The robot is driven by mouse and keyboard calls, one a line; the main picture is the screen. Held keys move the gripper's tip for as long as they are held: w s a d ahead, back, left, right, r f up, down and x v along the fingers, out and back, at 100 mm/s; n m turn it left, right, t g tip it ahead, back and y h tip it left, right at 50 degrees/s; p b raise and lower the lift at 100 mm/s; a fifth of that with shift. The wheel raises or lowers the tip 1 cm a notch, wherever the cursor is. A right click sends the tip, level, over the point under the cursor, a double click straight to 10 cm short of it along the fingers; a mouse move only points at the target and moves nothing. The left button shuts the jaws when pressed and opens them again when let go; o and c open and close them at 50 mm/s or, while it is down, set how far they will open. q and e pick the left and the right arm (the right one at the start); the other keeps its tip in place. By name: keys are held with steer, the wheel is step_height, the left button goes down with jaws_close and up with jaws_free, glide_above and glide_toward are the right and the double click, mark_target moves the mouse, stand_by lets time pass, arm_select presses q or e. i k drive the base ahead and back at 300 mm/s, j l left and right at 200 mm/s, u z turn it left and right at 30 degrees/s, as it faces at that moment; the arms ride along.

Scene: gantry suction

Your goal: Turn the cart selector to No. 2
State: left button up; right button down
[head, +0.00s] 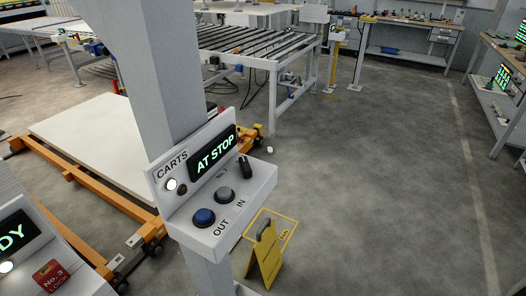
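The CARTS control box (188,226) is fixed to a grey column in the middle of the head view. Its display (213,152) reads "AT STOP" in green-white letters. The cart selector, a black knob (245,167), stands at the right end of the box's top face. A small marking left of it seems to read "No. 1"; I cannot tell exactly where the knob points. A blue button (204,217) is by "OUT" and a grey button (225,195) by "IN". A white lamp (171,184) is lit beside a dark brown one (182,189). Neither gripper is in view.
An orange-framed cart with a white sheet (85,140) lies behind the column. A yellow folding sign (265,258) stands right of the box. The floor on the right is clear.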

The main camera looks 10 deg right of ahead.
mark_target(247, 172)
steer(key=i+l+u, duration=0.15)
steer(key=l, duration=0.25)
steer(key=i+l+u, duration=0.1)
steer(key=l, duration=0.35)
steer(key=i+l+u, duration=0.15)
steer(key=l, duration=0.3)
